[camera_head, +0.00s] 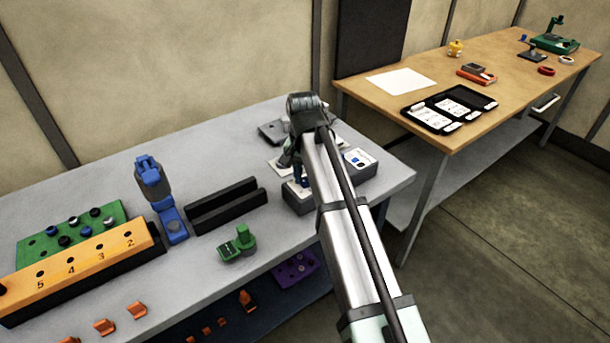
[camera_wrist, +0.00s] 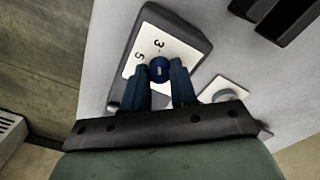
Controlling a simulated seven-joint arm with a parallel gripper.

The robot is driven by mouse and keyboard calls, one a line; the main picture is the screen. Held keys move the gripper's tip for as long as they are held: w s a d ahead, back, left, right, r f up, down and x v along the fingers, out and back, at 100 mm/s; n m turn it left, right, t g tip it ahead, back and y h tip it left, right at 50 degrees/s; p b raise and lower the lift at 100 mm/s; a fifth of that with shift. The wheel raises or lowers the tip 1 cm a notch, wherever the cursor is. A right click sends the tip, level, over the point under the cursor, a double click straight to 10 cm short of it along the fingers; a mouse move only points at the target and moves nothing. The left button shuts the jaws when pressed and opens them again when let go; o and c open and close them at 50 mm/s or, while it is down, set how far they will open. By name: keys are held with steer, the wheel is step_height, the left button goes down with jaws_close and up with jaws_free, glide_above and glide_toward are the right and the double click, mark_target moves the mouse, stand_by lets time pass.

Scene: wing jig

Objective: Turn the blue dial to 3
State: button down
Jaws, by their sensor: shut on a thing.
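The blue dial (camera_wrist: 159,69) sits on a white face plate (camera_wrist: 165,42) on a dark grey box (camera_wrist: 192,32) in the wrist view. In the head view my gripper (camera_head: 299,180) is down at the dial box (camera_head: 296,204), and the dial itself is hard to make out.
A grey box with a white label (camera_head: 360,163) stands right of my arm. Black rails (camera_head: 228,203), a green part (camera_head: 238,244), a blue device (camera_head: 160,197) and an orange numbered block (camera_head: 82,268) lie to the left. The table's front edge is close.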

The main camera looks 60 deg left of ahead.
mark_target(304, 179)
steer(key=c, duration=0.9)
jaws_free()
step_height(304, 179, up, 14)
steer(key=shift+s+a+f, duration=0.1)
steer(key=shift+a, duration=0.05)
stand_by(0.4)
